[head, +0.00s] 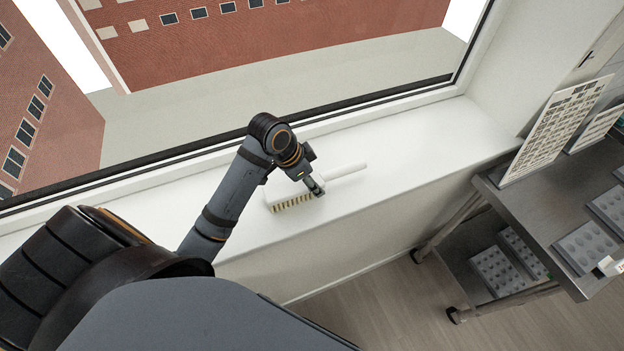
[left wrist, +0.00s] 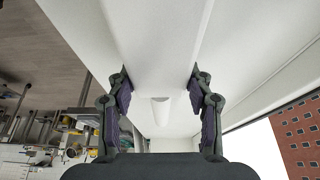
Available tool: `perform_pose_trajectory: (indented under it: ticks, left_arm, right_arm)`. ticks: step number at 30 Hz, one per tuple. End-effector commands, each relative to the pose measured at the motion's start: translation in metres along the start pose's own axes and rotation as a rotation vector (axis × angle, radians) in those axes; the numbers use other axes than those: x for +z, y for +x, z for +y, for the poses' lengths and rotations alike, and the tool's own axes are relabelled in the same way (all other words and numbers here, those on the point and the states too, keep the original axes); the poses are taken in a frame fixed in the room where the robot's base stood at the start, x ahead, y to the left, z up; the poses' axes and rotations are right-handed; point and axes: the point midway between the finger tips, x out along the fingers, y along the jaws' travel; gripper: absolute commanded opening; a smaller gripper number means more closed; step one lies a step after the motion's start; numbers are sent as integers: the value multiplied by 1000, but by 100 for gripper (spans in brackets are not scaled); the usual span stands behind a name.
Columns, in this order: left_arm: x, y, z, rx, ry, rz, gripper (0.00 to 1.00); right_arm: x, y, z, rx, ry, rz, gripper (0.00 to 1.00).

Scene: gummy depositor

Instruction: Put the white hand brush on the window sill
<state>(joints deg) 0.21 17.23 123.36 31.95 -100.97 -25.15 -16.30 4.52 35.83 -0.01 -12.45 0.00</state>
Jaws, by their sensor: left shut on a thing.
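The white hand brush (head: 345,171) is at the window sill (head: 425,140), its handle pointing right and its pale bristles showing along the front edge. It looks level and lies on the sill or just above it; I cannot tell if it touches. My left gripper (head: 316,187) is shut on the brush near where block and handle meet. In the left wrist view the white brush body (left wrist: 155,45) fills the gap between the two fingers of my left gripper (left wrist: 160,88). My right gripper is not in view.
The window frame (head: 400,97) runs behind the sill. At the right a steel cart (head: 530,205) holds grey moulds (head: 585,247) and a standing chart board (head: 555,130). The sill is bare to the right of the brush. Wooden floor (head: 370,305) lies below.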

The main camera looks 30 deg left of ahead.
Motion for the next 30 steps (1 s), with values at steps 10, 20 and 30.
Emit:
perform_pose_trajectory:
  ticks: [10,20,30]
  left_arm:
    - [1,2,0,0,0,0,74]
    - [-1,-7,-2,-6,2,1,74]
    - [0,-79,-2,-9,6,-6,74]
  right_arm:
    - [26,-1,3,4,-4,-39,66]
    - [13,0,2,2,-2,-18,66]
    - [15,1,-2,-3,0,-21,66]
